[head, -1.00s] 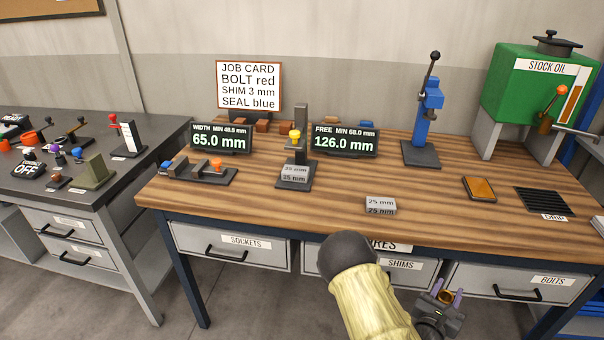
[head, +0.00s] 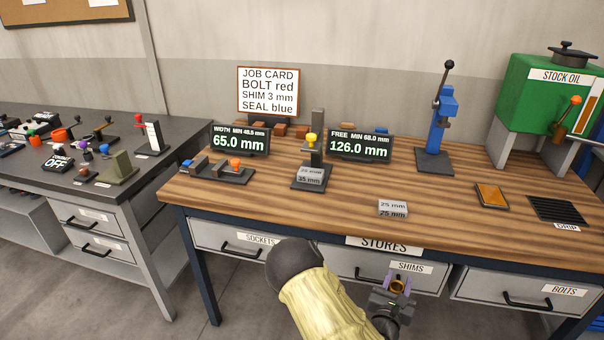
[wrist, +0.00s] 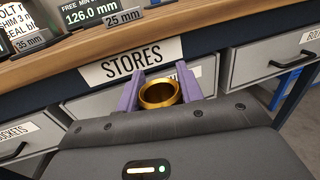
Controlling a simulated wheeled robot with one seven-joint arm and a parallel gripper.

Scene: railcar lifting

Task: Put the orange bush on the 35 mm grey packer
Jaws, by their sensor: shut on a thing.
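My gripper (wrist: 162,90) has purple fingers and is shut on a gold-orange ring-shaped bush (wrist: 160,95). In the head view my gripper (head: 398,285) and the bush (head: 397,288) are in front of the bench, below its front edge by the drawers. The 35 mm grey packer (head: 310,178) sits on a black stand on the bench, up and to the left of my gripper. In the wrist view this packer (wrist: 30,41) shows at the upper left. The bush is well apart from it.
A 25 mm grey packer (head: 393,209) lies near the bench's front edge. A post with a yellow knob (head: 311,139) rises behind the 35 mm packer. Displays (head: 360,146) stand behind. An orange pad (head: 491,196) lies at right. The bench top (head: 440,200) between is clear.

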